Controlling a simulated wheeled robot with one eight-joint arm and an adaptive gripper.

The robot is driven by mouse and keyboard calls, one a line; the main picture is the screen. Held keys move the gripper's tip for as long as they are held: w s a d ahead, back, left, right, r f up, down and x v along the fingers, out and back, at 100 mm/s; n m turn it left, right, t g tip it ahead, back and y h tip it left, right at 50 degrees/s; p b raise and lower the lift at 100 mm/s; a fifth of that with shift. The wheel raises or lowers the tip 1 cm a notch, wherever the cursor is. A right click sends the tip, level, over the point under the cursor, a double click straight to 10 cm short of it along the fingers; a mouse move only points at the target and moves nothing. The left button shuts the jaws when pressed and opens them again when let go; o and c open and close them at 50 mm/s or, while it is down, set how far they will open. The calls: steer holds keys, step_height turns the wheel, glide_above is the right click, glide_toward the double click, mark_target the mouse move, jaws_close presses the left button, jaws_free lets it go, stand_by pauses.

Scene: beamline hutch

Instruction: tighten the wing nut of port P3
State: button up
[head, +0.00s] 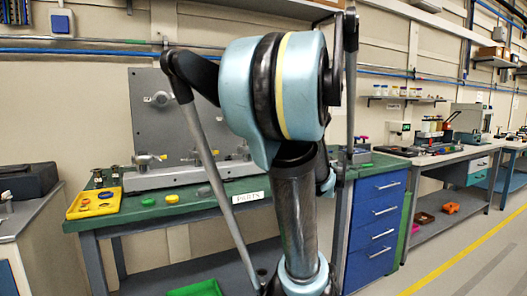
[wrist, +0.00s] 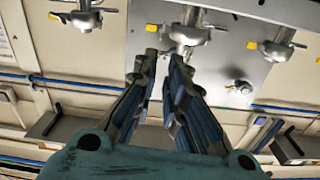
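A grey panel (head: 190,120) with several metal port fittings stands at the back of the green bench in the head view. In the wrist view, three clamped fittings with yellow tags line the top: a left one (wrist: 82,17), a middle one (wrist: 190,33) and a right one (wrist: 280,47). No port label is readable, so I cannot tell which is P3, and its wing nut is not clear. My gripper (wrist: 163,60) has a narrow empty gap between its fingertips, just below the middle fitting. Contact cannot be told. My arm hides the gripper in the head view.
A yellow tray (head: 94,203) with small rings lies on the left of the green bench (head: 150,212). Small green and grey parts lie near the front edge. A blue drawer unit (head: 375,225) stands right. A separate round fitting (wrist: 240,87) is on the panel.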

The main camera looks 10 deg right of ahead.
steer(key=x, duration=1.7)
steer(key=shift+s+f, duration=0.1)
jaws_close()
steer(key=shift+m, duration=0.3)
steer(key=m, duration=0.7)
steer(key=f+m, duration=0.1)
steer(key=m, duration=0.7)
steer(key=d+m, duration=0.1)
steer(key=m, duration=0.7)
steer(key=shift+f, duration=0.35)
steer(key=shift+a, duration=0.1)
